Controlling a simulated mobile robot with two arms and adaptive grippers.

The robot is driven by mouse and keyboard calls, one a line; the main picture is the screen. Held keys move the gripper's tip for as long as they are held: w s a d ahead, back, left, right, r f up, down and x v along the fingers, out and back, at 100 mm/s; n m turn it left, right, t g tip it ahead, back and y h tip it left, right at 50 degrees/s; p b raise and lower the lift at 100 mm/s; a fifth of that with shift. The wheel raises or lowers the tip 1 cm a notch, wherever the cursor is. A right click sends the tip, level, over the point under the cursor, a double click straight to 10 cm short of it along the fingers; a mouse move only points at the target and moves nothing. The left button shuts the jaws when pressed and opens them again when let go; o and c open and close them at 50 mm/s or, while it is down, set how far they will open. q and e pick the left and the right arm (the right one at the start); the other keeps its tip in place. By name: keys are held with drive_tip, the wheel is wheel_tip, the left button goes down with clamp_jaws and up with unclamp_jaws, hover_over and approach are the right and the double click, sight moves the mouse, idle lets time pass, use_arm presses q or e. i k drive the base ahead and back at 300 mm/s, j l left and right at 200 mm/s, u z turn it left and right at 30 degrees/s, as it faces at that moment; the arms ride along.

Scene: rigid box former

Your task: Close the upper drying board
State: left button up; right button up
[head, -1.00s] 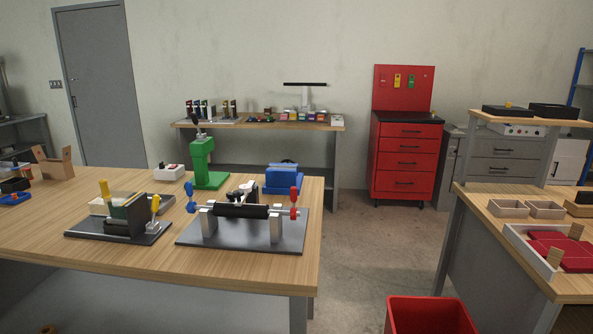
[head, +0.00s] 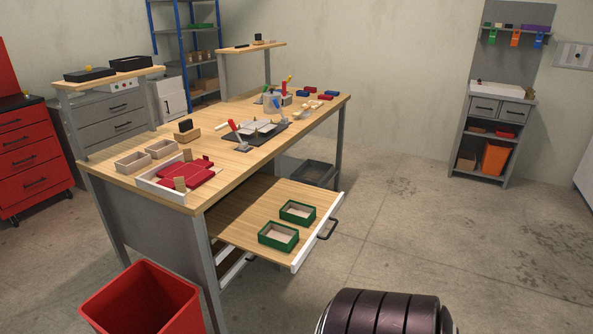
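The upper drying board (head: 245,211) is a wooden shelf with a white front edge, pulled well out from under the workbench (head: 225,153). A dark handle (head: 328,229) is on its front edge. Two green-rimmed boxes (head: 278,237) (head: 298,212) with pale insides lie on it. Below it, part of a lower board or frame (head: 232,262) shows, mostly hidden. Neither of my grippers is in view; a dark ribbed part at the bottom edge appears to be mine.
A red bin (head: 143,300) stands on the floor at the lower left. A red tool cabinet (head: 32,146) is at the far left. A grey shelf unit (head: 483,150) stands against the right wall. The floor (head: 430,225) before the drawn-out board is open.

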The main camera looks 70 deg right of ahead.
sight(236, 221)
drive_tip(key=l+z, duration=0.15)
drive_tip(key=z, duration=1.95)
